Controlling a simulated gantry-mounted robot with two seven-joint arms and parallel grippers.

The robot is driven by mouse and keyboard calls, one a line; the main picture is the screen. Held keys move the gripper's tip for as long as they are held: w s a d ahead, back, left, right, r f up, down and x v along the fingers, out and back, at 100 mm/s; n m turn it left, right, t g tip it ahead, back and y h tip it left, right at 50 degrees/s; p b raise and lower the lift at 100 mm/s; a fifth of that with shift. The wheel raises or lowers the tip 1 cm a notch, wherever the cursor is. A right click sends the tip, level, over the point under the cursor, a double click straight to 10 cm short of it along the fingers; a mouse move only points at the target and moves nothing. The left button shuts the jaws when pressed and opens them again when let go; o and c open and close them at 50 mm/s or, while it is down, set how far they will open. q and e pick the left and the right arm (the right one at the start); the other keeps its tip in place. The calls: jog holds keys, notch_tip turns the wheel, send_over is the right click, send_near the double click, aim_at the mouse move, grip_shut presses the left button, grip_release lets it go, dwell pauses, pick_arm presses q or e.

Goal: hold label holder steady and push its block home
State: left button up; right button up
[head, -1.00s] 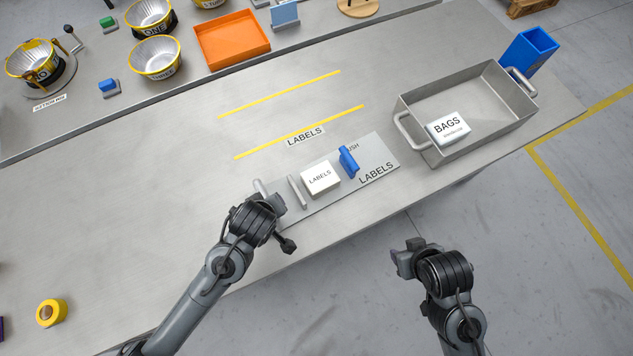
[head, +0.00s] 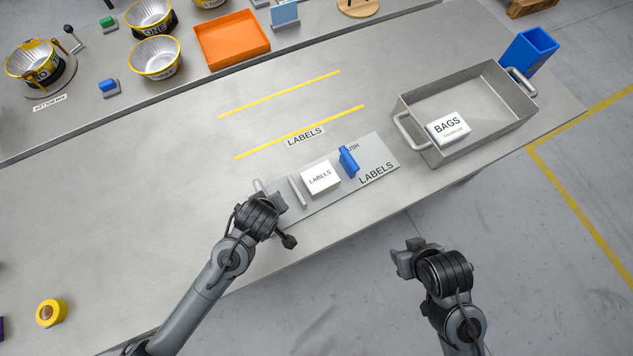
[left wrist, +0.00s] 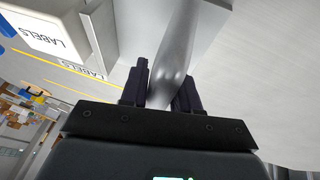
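The label holder (head: 381,150) is a flat grey plate on the bench, printed LABELS and with partly covered lettering ending in USH. A white block (head: 320,178) marked LABELS sits on it between a pale upright bar and a blue upright piece (head: 348,162). The block also shows in the left wrist view (left wrist: 40,28). My left gripper (head: 265,196) is at the holder's left end. In the left wrist view its dark fingers (left wrist: 162,92) flank a rounded silver handle (left wrist: 176,50) and appear closed on it. My right gripper (head: 404,259) hangs off the bench's front edge; its fingers are unclear.
A grey metal tray (head: 400,120) with a white BAGS box (head: 448,128) stands right of the holder, with a blue bin (head: 529,52) behind it. An orange tray (head: 232,40) and bowls are at the back. A yellow roll (head: 51,313) lies front left. The bench between is clear.

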pick_arm(q)
grip_shut()
jog(key=shift+r, duration=0.15)
jog(key=shift+f, duration=0.3)
dwell(0.5)
jog(key=shift+f, duration=0.15)
dwell(0.8)
